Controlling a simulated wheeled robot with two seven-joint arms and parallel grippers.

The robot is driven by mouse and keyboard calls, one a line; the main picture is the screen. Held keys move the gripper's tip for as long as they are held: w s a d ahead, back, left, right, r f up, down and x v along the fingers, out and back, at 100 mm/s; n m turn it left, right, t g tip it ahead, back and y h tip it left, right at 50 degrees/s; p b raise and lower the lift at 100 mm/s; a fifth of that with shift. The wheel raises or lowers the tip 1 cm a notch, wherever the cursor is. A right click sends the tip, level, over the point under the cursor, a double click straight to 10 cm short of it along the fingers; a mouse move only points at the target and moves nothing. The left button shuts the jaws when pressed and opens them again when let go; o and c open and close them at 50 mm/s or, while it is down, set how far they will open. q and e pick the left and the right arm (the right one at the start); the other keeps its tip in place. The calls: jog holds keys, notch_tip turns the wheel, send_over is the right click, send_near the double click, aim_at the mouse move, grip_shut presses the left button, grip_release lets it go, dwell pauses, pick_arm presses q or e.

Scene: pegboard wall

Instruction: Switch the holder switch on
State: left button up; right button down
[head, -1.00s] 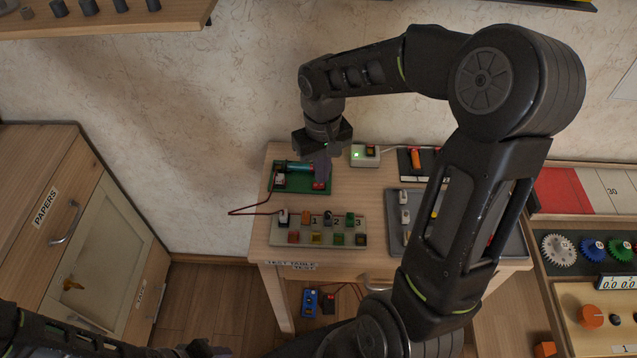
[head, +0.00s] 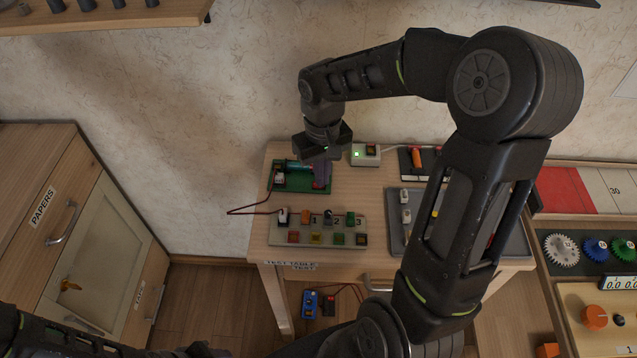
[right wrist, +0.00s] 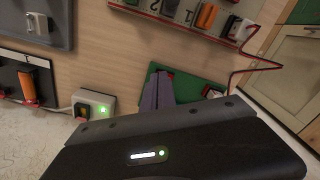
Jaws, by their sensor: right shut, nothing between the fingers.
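The holder is a green board (head: 292,187) at the back left of the table, with a teal cylinder (head: 296,166) along its far edge and a white plug (head: 280,178) at its left end. My right gripper (head: 321,184) is shut and empty, its fingers pointing down over the right end of the board. The fingers cover most of the red holder switch, so its position and any contact cannot be told. In the right wrist view, the shut fingers (right wrist: 157,88) lie in front of the green board (right wrist: 186,84). My left gripper is not in view.
A white box with a lit green lamp (head: 357,154) stands just right of the holder. A grey panel of numbered switches and coloured buttons (head: 335,222) lies in front. A red wire (head: 240,211) loops off the table's left side. A grey tray (head: 396,238) is to the right.

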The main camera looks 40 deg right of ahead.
jog(key=shift+f, duration=0.25)
jog(key=shift+r, duration=0.1)
jog(key=shift+r+p, duration=2.55)
jog(key=shift+r, duration=0.9)
jog(key=shift+a, duration=0.1)
